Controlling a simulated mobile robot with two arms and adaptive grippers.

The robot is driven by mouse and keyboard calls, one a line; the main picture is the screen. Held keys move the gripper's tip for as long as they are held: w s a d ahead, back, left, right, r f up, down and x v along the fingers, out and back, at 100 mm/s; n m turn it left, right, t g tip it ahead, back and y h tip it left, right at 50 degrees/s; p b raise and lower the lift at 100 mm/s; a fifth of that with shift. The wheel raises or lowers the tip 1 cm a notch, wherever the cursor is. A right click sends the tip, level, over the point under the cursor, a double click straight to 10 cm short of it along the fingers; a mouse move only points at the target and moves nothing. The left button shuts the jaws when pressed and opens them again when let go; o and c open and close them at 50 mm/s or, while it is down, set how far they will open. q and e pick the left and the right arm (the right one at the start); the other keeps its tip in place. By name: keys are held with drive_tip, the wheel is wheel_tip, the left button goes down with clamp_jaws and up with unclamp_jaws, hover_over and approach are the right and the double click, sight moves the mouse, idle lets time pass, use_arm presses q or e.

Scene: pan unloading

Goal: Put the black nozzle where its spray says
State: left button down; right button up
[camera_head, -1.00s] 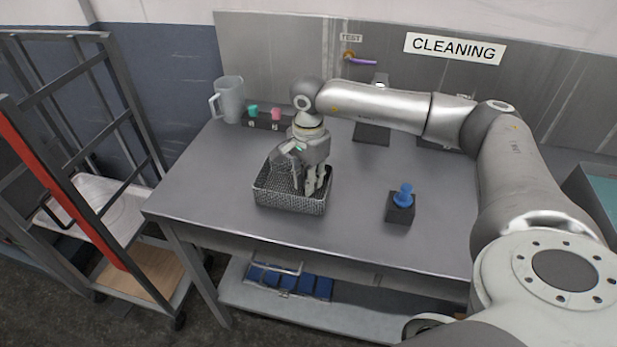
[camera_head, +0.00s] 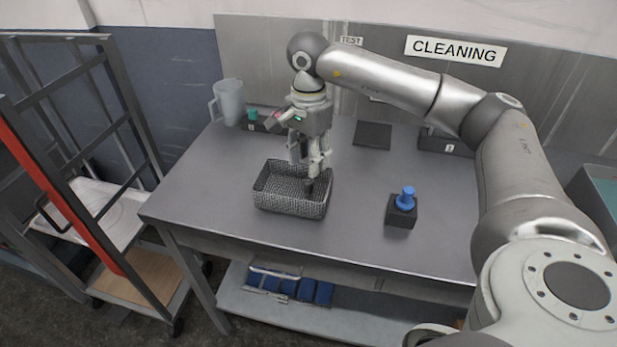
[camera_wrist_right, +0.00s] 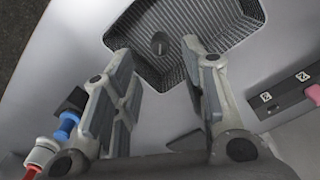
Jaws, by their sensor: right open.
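A small dark piece, which looks like the black nozzle (camera_wrist_right: 160,43), is in the wire basket (camera_wrist_right: 190,68) in the right wrist view. In the head view the basket (camera_head: 290,205) stands on the table, and a dark spot under my fingers may be the same piece. My right gripper (camera_head: 305,166) is open and empty above the back of the basket, fingers pointing down. In the right wrist view its two fingers (camera_wrist_right: 158,65) are spread apart. The CLEANING sign (camera_head: 456,50) is on the back wall. The TEST sign (camera_head: 351,41) is beside my arm. No spray is clearly seen.
A blue nozzle-like piece (camera_head: 406,196) stands on a black block (camera_head: 401,214) right of the basket. A grey jug (camera_head: 229,102), a teal piece (camera_head: 252,114), a flat dark pad (camera_head: 373,135) and a numbered black holder (camera_head: 445,145) are at the back. The table's front middle is clear.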

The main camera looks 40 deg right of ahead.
sight(309, 181)
drive_tip(key=shift+r, duration=2.35)
drive_tip(key=shift+f, duration=0.1)
